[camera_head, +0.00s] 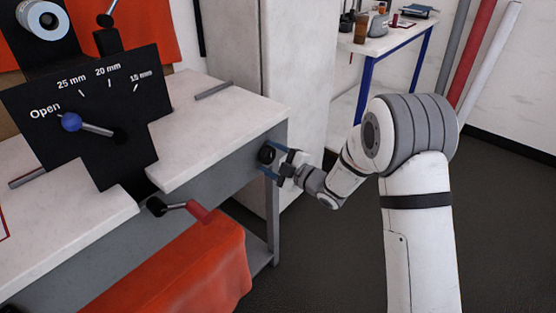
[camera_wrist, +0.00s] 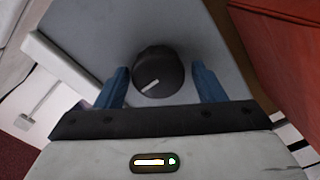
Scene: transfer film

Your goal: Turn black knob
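The black knob (camera_head: 266,154) is on the grey front panel of the bench, near its right end. In the wrist view the round black knob (camera_wrist: 158,72) shows a white pointer line aimed to the lower left. My gripper (camera_head: 271,161) is at the knob, with its blue fingers on either side of it. In the wrist view my gripper (camera_wrist: 160,84) is open, and gaps show between the knob and both fingers. Whether the fingertips reach fully past the knob's face cannot be told.
A black plate (camera_head: 85,150) marked Open, 25 mm, 20 mm and 15 mm stands on the bench with a blue-ball lever (camera_head: 72,122). A red-handled crank (camera_head: 198,211) sticks out below. The dark floor at right is clear.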

